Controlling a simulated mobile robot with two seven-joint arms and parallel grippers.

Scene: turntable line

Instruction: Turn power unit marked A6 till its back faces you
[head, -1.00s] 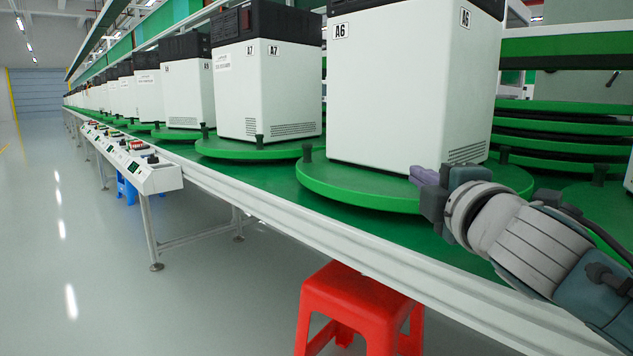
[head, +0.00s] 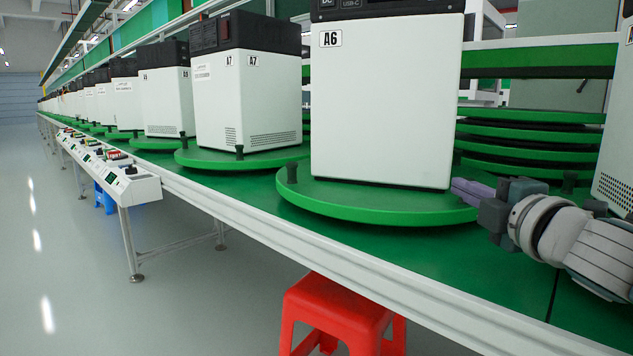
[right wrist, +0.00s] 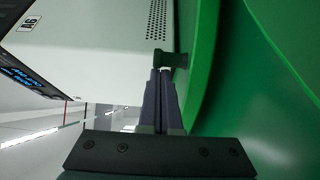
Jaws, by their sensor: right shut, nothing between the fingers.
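The power unit marked A6 (head: 385,110) is a white box with a black top, upright on a green turntable (head: 375,212). One broad white face with the A6 label points toward me; DC and USB-C markings show on its black top part. In the right wrist view the unit (right wrist: 100,55) shows an A6 label, a grille and a lit display. My right gripper (head: 462,190) is shut and empty at the turntable's right edge. In the right wrist view its fingertips (right wrist: 160,78) are at a dark post (right wrist: 170,60) on the turntable; contact is unclear. My left gripper is not in view.
Unit A7 (head: 245,95) stands on its own turntable to the left, with more units beyond. Another white unit (head: 615,160) is at the right edge. A red stool (head: 335,310) stands below the line's front rail. Control boxes (head: 130,187) line the left front.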

